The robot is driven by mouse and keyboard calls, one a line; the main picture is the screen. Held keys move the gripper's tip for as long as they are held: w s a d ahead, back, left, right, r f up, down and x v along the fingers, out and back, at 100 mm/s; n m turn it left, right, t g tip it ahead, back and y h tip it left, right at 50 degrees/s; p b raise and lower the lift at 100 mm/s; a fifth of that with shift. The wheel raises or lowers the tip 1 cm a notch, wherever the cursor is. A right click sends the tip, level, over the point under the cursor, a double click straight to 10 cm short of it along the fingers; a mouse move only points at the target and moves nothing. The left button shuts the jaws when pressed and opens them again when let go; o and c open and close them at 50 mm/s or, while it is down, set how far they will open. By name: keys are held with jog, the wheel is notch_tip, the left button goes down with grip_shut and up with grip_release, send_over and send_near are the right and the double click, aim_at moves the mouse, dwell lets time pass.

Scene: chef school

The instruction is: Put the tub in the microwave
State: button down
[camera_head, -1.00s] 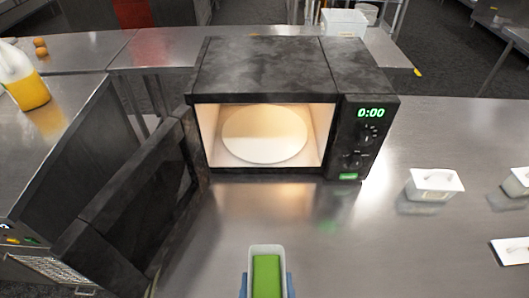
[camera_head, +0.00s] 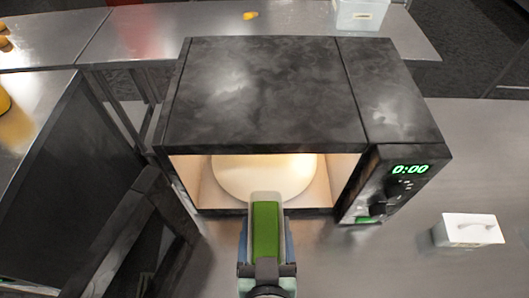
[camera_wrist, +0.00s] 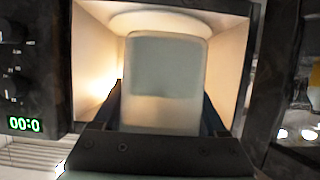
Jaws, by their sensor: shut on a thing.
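The black microwave (camera_head: 270,95) stands on the steel counter with its cavity lit and its door (camera_head: 135,240) swung open to the left. A pale round turntable (camera_head: 262,176) lies inside. My gripper (camera_head: 265,235) is shut on the tub (camera_head: 265,203), a narrow pale container with green on top. The tub's far end is at the cavity opening, overlapping the turntable's near edge in the head view. In the wrist view the tub (camera_wrist: 165,85) sits between my two fingers, with the lit cavity (camera_wrist: 95,60) beyond it. How deep it is inside is hard to tell.
A white lidded container (camera_head: 467,230) stands on the counter right of the microwave. The open door bounds the left side. A pale bin (camera_head: 361,14) stands on a back counter.

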jog(key=w+p, duration=0.1)
jog(key=w, duration=0.5)
jog(key=w+f+p, duration=0.1)
jog(key=w, duration=0.4)
jog(key=w+f+p, duration=0.1)
jog(key=w+p, duration=0.1)
jog(key=w, duration=0.4)
jog(key=shift+w+f, duration=0.15)
jog(key=shift+w, duration=0.15)
notch_tip(320, 180, down, 4)
jog(key=shift+r, duration=0.25)
jog(key=shift+w+f+p, duration=0.15)
jog(key=shift+f+p, duration=0.25)
jog(key=shift+f, duration=0.1)
jog(key=shift+f, duration=0.25)
grip_release()
